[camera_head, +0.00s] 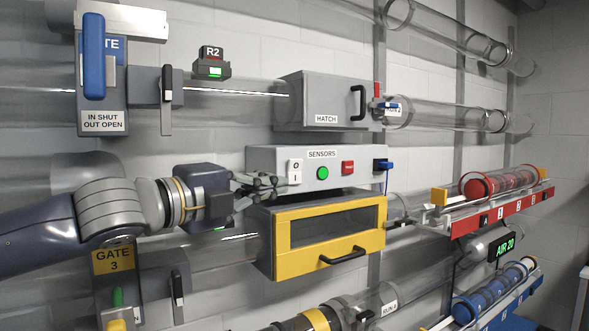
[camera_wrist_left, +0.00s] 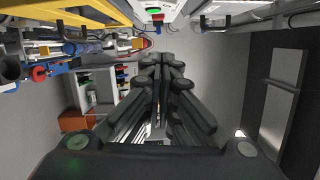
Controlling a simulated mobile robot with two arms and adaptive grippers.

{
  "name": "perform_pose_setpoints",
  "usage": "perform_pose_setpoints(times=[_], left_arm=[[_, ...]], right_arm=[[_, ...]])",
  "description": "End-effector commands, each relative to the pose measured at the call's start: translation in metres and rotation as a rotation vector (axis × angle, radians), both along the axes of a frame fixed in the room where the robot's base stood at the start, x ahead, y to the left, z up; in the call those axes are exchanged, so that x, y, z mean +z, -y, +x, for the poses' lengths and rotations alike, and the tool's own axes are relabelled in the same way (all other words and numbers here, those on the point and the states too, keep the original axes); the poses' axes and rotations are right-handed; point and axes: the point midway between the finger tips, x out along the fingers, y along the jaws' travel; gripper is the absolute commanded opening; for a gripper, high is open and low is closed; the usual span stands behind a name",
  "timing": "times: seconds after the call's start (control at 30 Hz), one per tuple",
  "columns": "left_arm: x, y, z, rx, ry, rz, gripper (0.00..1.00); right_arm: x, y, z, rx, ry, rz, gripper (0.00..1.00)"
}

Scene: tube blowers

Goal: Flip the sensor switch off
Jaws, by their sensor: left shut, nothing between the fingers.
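The grey sensor box (camera_head: 262,160), labelled SENSORS, is on the wall in the middle of the head view. Its white switch (camera_head: 295,171), marked O above and I below, is at the left of its front. A green button (camera_head: 322,173) and a red button (camera_head: 348,167) are to its right. My left gripper (camera_head: 283,185) is shut and empty. Its tips are just left of and below the switch; I cannot tell whether they touch. In the left wrist view the shut fingers (camera_wrist_left: 161,58) point toward the upper middle. My right gripper is not in view.
A yellow-framed window door (camera_head: 278,238) with a black handle is just below the sensor box. The HATCH box (camera_head: 318,88) is above it. A blue plug (camera_head: 383,165) is at the box's right end. Red (camera_head: 500,213) and blue (camera_head: 495,298) racks stick out at right.

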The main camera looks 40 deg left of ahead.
Motion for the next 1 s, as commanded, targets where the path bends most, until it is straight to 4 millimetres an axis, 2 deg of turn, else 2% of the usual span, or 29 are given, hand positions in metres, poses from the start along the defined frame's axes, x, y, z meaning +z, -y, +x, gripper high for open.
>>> perform_pose_setpoints(times=[0.17, 0.4, 0.53, 0.77, 1.0], left_arm=[[0.004, -0.001, -0.002, 0.001, 0.007, 0.004, 0.0], [0.003, 0.0, -0.001, 0.001, 0.006, 0.003, 0.0], [0.004, 0.002, 0.006, -0.004, 0.003, 0.004, 0.0], [0.005, 0.005, 0.028, -0.002, 0.002, 0.002, 0.0], [0.005, 0.007, 0.046, -0.001, 0.001, 0.001, 0.0]], right_arm=[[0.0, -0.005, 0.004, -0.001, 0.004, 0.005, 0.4], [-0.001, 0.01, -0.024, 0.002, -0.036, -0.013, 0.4], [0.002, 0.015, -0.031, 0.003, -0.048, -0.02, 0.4], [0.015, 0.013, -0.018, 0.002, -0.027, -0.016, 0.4], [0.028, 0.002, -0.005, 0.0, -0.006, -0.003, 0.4]])
